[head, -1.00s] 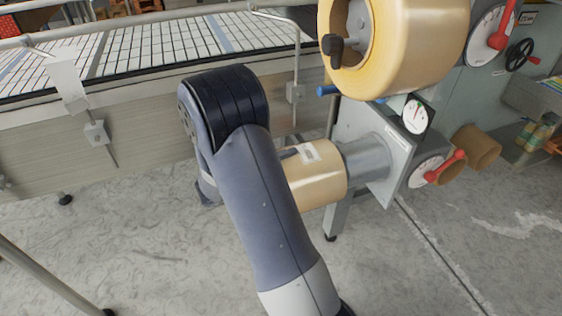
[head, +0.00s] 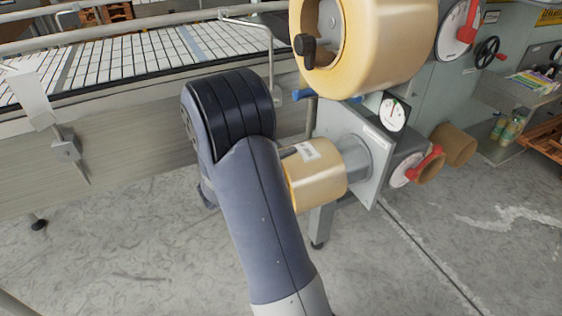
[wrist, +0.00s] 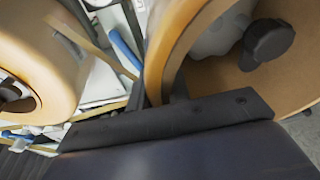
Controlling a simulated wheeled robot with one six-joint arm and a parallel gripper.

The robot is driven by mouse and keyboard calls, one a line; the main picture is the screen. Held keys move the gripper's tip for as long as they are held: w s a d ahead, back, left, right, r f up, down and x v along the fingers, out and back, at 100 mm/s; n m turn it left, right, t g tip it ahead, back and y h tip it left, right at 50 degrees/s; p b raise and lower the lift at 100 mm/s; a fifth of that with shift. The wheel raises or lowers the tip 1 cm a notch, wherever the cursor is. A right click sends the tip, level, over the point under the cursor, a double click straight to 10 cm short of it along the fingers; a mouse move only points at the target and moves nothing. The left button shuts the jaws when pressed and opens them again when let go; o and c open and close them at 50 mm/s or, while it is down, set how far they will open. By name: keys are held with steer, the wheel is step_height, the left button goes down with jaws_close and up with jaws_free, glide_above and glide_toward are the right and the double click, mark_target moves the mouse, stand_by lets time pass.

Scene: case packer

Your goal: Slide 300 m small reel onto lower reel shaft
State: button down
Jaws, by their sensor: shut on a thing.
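The small reel (head: 320,187), amber tape with a white label on top, is at the lower reel shaft (head: 356,158). The grey shaft shows between the reel's right side and the square backing plate (head: 352,130), so the reel is around it with a short gap to the plate. In the wrist view the small reel (wrist: 290,88) fills the right side, and a dark knob (wrist: 267,42) shows inside its core. My gripper (wrist: 170,100) is shut on the reel's wall. In the head view my arm hides most of the gripper.
A large tape reel (head: 385,45) sits on the upper shaft, just above; it also shows in the wrist view (wrist: 45,60). The floor in front is clear.

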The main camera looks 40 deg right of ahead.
mark_target(318, 150)
steer(key=shift+s+d+r+p, duration=0.1)
steer(key=shift+d+r+p, duration=0.05)
steer(key=shift+d+p, duration=0.15)
steer(key=shift+s+d+p, duration=0.3)
steer(key=shift+d+p, duration=0.2)
steer(key=shift+d, duration=0.9)
steer(key=shift+s+d+p, duration=0.35)
steer(key=shift+d+p, duration=0.15)
steer(key=shift+d, duration=0.9)
steer(key=shift+s+d+p, duration=0.3)
steer(key=shift+d+p, duration=0.2)
steer(key=shift+d, duration=0.9)
steer(key=shift+d+p, duration=0.1)
steer(key=shift+p, duration=0.25)
steer(key=shift+f, duration=0.3)
steer(key=c, duration=1.2)
jaws_free()
steer(key=shift+c, duration=0.2)
steer(key=shift+s+f, duration=0.1)
steer(key=shift+f, duration=0.1)
steer(key=a, duration=1.1)
steer(key=shift+w+r+b, duration=0.15)
steer(key=shift+w+b, duration=0.15)
